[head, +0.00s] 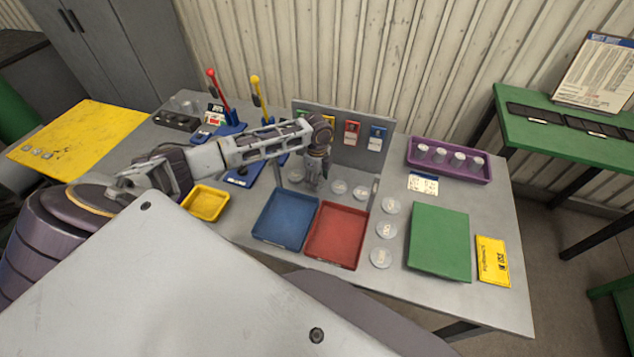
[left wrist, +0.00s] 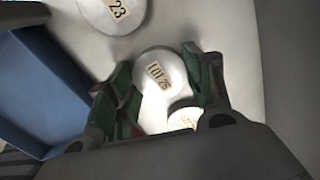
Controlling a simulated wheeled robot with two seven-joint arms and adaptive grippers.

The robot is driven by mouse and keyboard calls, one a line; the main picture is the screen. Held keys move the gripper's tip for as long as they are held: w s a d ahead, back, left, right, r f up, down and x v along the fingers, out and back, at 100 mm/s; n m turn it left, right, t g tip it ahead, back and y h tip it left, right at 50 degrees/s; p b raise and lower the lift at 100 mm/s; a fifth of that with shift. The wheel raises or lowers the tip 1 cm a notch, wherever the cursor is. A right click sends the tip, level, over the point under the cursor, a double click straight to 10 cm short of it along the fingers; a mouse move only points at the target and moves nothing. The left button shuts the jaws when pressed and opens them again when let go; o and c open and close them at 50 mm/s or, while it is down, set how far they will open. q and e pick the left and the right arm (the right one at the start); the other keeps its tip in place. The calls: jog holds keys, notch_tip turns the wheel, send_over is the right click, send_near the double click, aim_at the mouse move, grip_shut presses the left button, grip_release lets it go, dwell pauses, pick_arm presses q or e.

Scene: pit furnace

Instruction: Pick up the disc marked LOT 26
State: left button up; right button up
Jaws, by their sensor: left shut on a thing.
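In the left wrist view, the white round disc marked LOT 26 (left wrist: 156,72) lies between the two green-padded fingers of my left gripper (left wrist: 162,84). The fingers are shut on its sides. In the head view my left gripper (head: 316,184) points down at the grey table behind the blue tray, and it hides the disc there. A second disc with a label ending in 23 (left wrist: 112,12) is beside it in the wrist view. A third disc (left wrist: 184,118) is partly hidden by the gripper. My right gripper is not in view.
A blue tray (head: 283,219) and a red tray (head: 336,235) stand in front of the gripper. More discs (head: 385,230) lie to the right, beside a green mat (head: 440,240). A grey upright panel (head: 345,150) stands close behind. A purple tray (head: 448,174) holds several cylinders.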

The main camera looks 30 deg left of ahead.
pick_arm(q)
jog(key=shift+r, duration=0.1)
jog(key=shift+c, duration=0.3)
jog(key=shift+r, duration=0.45)
notch_tip(320, 180, up, 9)
jog(key=b, duration=0.1)
